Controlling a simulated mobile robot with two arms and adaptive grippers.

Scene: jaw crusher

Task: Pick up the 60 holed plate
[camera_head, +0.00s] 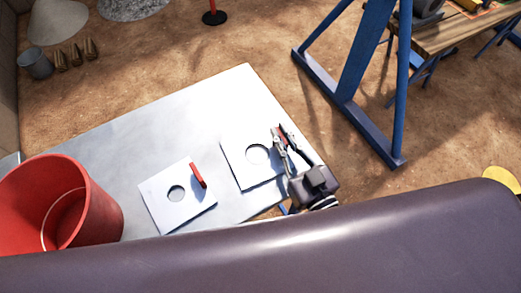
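Two pale square plates, each with a round hole, lie on the grey metal table (120,150). The left plate (157,202) has a smaller hole and an upright red handle (198,175). The right plate (236,163) has a larger hole; no size marking is readable on either. My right gripper (286,131) is at the right edge of the right plate, its fingers on either side of that plate's red handle (283,130). Whether the fingers touch the handle cannot be told. My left gripper is not in view.
A large red bucket (105,205) stands at the left end of the table. A blue metal frame (350,105) stands on the dirt floor beyond the table at the right. The table's far part is clear. A wooden bench (450,32) is at the top right.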

